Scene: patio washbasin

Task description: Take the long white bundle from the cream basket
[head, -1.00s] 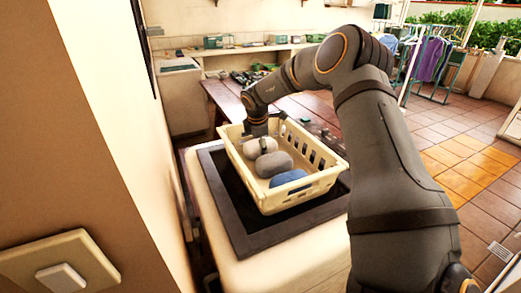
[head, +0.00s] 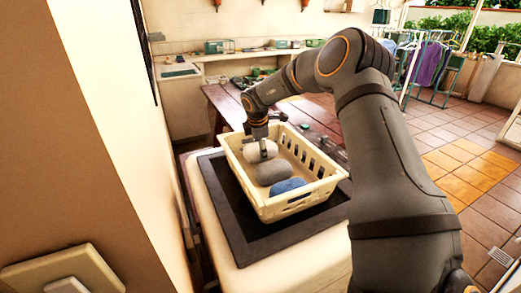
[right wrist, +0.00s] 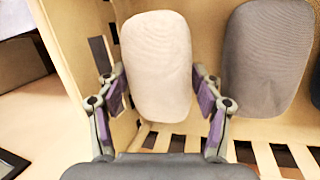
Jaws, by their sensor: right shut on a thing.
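The long white bundle (head: 251,152) lies at the far end of the cream basket (head: 297,204). It also shows in the right wrist view (right wrist: 157,50), pale and rounded. My right gripper (right wrist: 158,76) reaches into the basket from above, with one finger on each long side of the white bundle, shut on it. In the head view the gripper (head: 263,149) partly hides the bundle. The bundle is still inside the basket. My left gripper is in neither view.
A grey bundle (head: 273,171) lies beside the white one, and a blue bundle (head: 288,186) lies at the near end. The basket has slotted walls and stands on a dark-framed surface (head: 240,238). A wall with a switch plate (head: 60,272) is at left.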

